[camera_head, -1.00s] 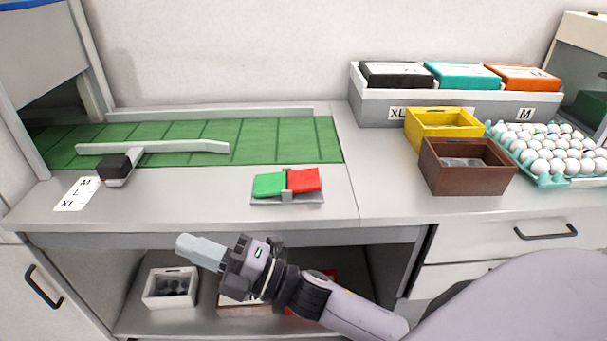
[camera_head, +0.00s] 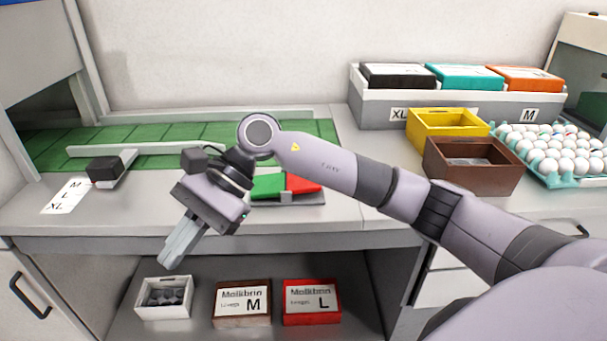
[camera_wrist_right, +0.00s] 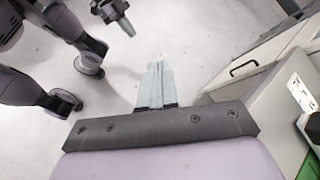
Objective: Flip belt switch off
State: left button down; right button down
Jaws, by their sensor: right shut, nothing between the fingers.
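The belt switch is a rocker with a green half (camera_head: 267,186) and a red half (camera_head: 302,184) on a grey base near the counter's front edge. The red half looks raised; my right wrist and arm partly cover the switch. The green belt (camera_head: 50,150) lies behind it. My right gripper (camera_head: 172,262) is shut and empty, pointing down in front of the counter's edge, left of the switch and apart from it. Its closed fingers also show in the right wrist view (camera_wrist_right: 157,70). There, another gripper (camera_wrist_right: 127,30), which looks like my left, hangs over the floor; its jaws are too small to judge.
A size lever with a black knob (camera_head: 106,169) stands on the left. A yellow box (camera_head: 447,124), a brown box (camera_head: 474,163) and an egg tray (camera_head: 553,175) are on the right. Below, a shelf holds a white bin (camera_head: 163,311) and boxes marked M (camera_head: 241,318) and L (camera_head: 311,317).

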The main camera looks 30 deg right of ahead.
jog(key=w+d+r+n+t+h+b, duration=0.1)
jog(key=w+d+n+h, duration=0.15)
jog(key=d, duration=0.35)
jog(key=w+d+r+n+t+h, duration=0.1)
jog(key=w+d+t+h, duration=0.15)
jog(key=d+h, duration=0.2)
notch_tip(320, 180, up, 9)
jog(key=h+b, duration=0.2)
jog(key=h, duration=0.4)
send_over(305, 183)
jog(key=s+a, duration=0.3)
jog(key=shift+w+f+n+t, duration=0.15)
jog(key=shift+n+t, duration=0.1)
jog(key=shift+t, duration=0.2)
jog(key=x, duration=0.9)
jog(key=s+x, duration=0.1)
jog(key=x, duration=0.4)
jog(key=shift+s+a+f+b, duration=0.1)
jog(key=shift+a+f+b, duration=0.1)
jog(key=shift+a+b, duration=0.15)
